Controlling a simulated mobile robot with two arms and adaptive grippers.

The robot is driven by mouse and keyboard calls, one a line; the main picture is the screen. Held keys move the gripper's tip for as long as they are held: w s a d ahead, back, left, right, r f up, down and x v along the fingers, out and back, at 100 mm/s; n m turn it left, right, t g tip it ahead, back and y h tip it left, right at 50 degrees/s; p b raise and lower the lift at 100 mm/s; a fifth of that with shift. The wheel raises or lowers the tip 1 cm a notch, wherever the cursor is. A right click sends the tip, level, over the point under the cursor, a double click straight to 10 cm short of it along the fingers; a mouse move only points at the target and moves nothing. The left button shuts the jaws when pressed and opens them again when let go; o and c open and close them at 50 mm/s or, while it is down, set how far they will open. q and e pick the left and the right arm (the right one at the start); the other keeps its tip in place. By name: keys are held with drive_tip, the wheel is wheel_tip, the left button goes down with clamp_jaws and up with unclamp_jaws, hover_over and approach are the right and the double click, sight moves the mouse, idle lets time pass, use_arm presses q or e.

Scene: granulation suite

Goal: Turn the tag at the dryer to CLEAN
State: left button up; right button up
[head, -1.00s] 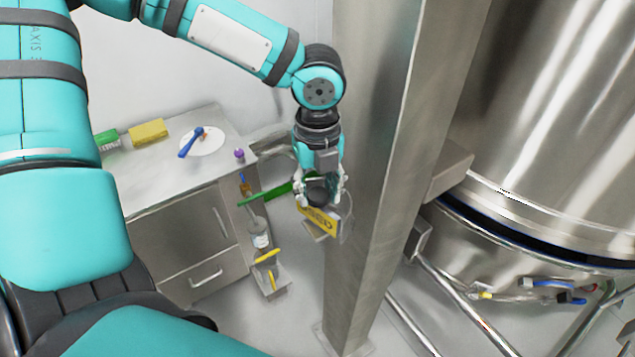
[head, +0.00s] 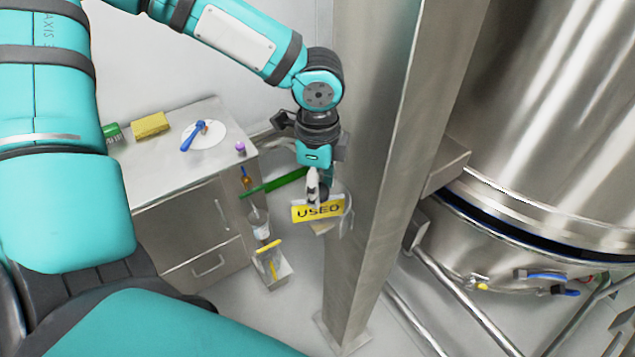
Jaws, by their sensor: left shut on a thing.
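A yellow tag (head: 319,211) reading "USED" in dark letters hangs beside the steel column, near a small bracket. My left gripper (head: 318,196) points down and is shut on the upper part of the tag. The tag's lettered face is toward me and nearly upright; its other face is hidden. The dryer (head: 560,130), a large steel vessel, stands at the right. My right gripper is not in view.
The steel column (head: 385,150) stands just right of the tag. A steel cabinet (head: 190,225) at the left bears a white disc with a blue tool (head: 192,138), a yellow block (head: 150,127) and a green item (head: 111,132). A green bar (head: 275,184) runs behind the tag. Pipes cross the floor below the dryer.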

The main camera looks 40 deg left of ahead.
use_arm(q)
drive_tip(key=n, duration=0.5)
drive_tip(key=shift+n+b, duration=0.3)
drive_tip(key=n+b, duration=0.1)
drive_tip(key=n, duration=0.4)
drive_tip(key=n+b, duration=0.1)
drive_tip(key=n, duration=0.5)
drive_tip(key=shift+n+b, duration=0.3)
drive_tip(key=n+b, duration=0.1)
drive_tip(key=n, duration=0.3)
drive_tip(key=shift+n, duration=0.4)
drive_tip(key=shift+w, duration=0.1)
drive_tip(key=o, duration=1.2)
wheel_tip(320, 180, up, 12)
drive_tip(key=shift+r, duration=0.1)
